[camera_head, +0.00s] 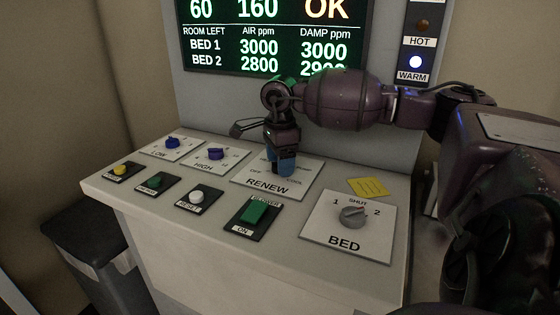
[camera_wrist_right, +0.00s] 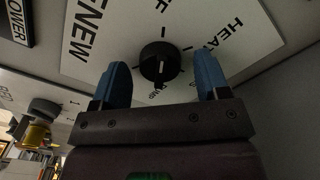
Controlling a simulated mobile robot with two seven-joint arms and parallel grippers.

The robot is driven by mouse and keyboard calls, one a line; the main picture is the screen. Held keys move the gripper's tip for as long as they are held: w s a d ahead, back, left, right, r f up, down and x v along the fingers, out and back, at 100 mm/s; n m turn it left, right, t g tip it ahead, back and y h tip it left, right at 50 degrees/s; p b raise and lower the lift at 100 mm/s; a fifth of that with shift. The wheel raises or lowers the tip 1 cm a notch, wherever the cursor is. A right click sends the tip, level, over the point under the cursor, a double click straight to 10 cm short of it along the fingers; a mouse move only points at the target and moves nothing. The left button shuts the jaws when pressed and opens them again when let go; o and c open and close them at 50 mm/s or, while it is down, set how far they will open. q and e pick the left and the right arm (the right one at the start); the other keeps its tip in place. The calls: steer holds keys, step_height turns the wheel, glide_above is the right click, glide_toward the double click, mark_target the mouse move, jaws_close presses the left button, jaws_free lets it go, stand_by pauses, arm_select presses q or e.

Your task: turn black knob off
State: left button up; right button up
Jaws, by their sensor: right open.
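The black knob (camera_wrist_right: 160,63) is round with a short white mark, on the white RENEW plate (camera_wrist_right: 90,60). In the wrist view, tick marks and partly cropped labels, one reading HEAT, surround it. My right gripper (camera_head: 281,166) points down over the RENEW plate (camera_head: 303,184) in the head view and hides the knob there. In the wrist view, its blue fingertips (camera_wrist_right: 162,82) are open, one on each side of the knob, with visible gaps. I cannot tell whether they reach down around it. My left gripper is not in view.
The grey BED knob (camera_head: 353,215) and a yellow note (camera_head: 368,187) are to the right. A green blower switch (camera_head: 254,213), white reset button (camera_head: 196,197) and two blue knobs (camera_head: 215,154) are nearby. A display (camera_head: 270,40) stands behind the panel.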

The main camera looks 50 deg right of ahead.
step_height(320, 180, up, 10)
steer(key=shift+r+p, duration=0.25)
steer(key=shift+p, duration=0.05)
steer(key=shift+a, duration=0.1)
stand_by(0.7)
